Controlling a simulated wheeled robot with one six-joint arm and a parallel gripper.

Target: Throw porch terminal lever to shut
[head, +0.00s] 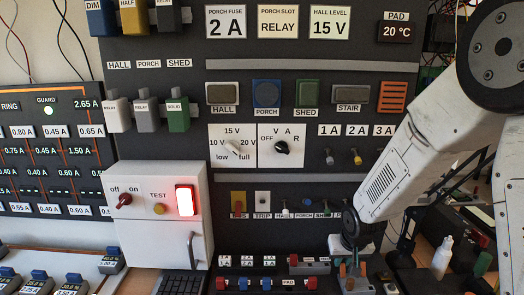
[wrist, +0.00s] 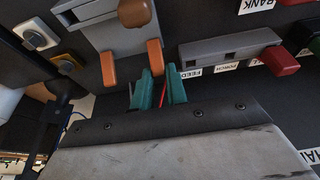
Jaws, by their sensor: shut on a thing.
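In the wrist view, two orange levers stand on a grey terminal block (wrist: 105,30). One orange lever (wrist: 108,70) is at the left and stands free. The other orange lever (wrist: 154,52) reaches between the teal fingertips of my gripper (wrist: 159,72), which are shut on its end. A thin red strip shows between the fingers. No name label for this block is readable. In the head view, the orange-levered block (head: 356,284) is low at the right, under my wrist, which partly hides it.
A grey block (wrist: 230,45) beside labels PORCH and FEED, with a dark red end (wrist: 279,61), is close to the right of my fingers. A brown knob (wrist: 134,12) is just above them. A white cabinet (head: 160,215) stands left in the head view.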

